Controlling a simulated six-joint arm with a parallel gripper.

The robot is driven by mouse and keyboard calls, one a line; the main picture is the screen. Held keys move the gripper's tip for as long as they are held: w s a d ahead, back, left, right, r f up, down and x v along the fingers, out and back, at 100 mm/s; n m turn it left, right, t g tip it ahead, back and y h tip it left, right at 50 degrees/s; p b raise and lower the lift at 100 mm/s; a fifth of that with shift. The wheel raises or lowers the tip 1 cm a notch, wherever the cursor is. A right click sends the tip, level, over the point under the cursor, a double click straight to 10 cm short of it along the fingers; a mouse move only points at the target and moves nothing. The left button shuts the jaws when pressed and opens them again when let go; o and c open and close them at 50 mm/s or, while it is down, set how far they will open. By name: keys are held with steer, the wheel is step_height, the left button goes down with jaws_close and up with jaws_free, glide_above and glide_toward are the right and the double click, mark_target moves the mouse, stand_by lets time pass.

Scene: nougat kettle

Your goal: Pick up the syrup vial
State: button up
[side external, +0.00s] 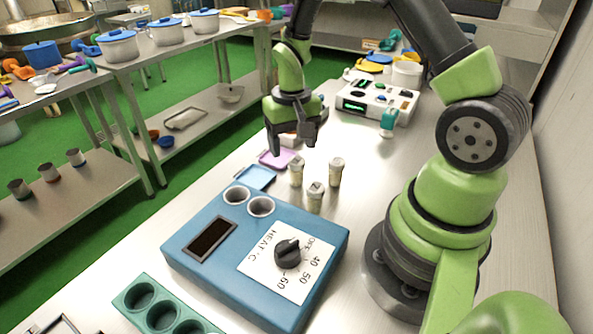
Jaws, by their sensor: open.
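Three small capped vials stand upright close together on the steel table: a left vial (296,171), a right vial (335,172) and a front vial (315,197). They have pale lids and look alike at this size, so I cannot tell which is the syrup vial. My gripper (292,150) is open and empty. It points down, above and behind the left vial in the picture, apart from all three.
A blue heater box (330,240) with two round wells and a dial stands in front of the vials. A green holder (140,297) is at the front left. Blue (258,177) and pink (268,160) trays lie left of the vials. A white device (355,104) stands behind.

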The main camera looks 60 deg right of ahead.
mark_target(296, 159)
steer(key=f, duration=0.5)
steer(key=shift+s+d+f, duration=0.25)
steer(key=shift+s+f, duration=0.05)
steer(key=shift+f, duration=0.1)
steer(key=shift+c, duration=0.2)
steer(key=c, duration=1)
